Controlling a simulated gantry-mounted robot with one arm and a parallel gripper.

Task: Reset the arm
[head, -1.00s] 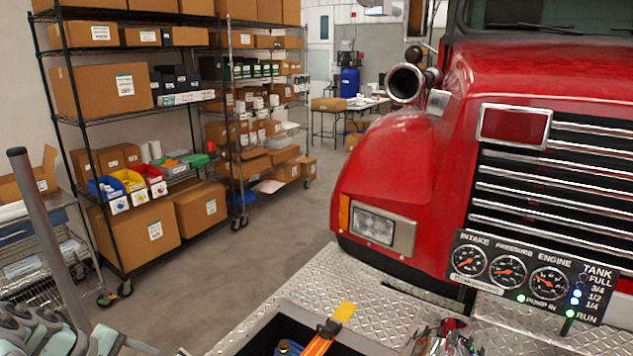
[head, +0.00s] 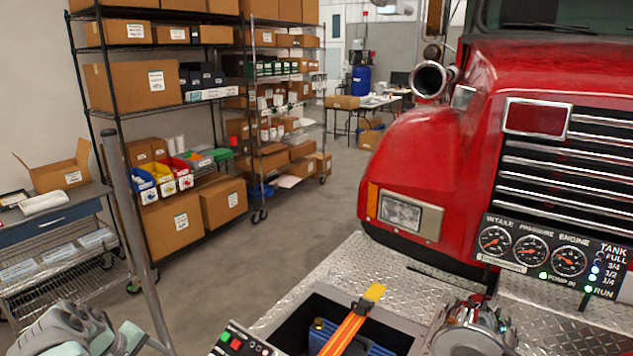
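A grey and mint-green robotic part (head: 75,330) shows at the bottom left, beside a slanted grey post; it looks like part of my arm. My gripper's fingertips cannot be made out in this view. The red fire truck (head: 440,160) fills the right side. On its diamond-plate bumper (head: 350,262) sit a gauge panel (head: 550,255) with lit green lights, a chrome fitting (head: 472,325), and an open dark compartment (head: 296,310). An orange-yellow strap (head: 348,325) lies across a blue item (head: 375,345) in the compartment.
A small control box (head: 240,340) with red and green buttons is at the bottom middle. Wire shelves (head: 150,112) with cardboard boxes and coloured bins stand at left. A metal cart (head: 62,215) is at far left. The floor (head: 290,240) between shelves and truck is clear.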

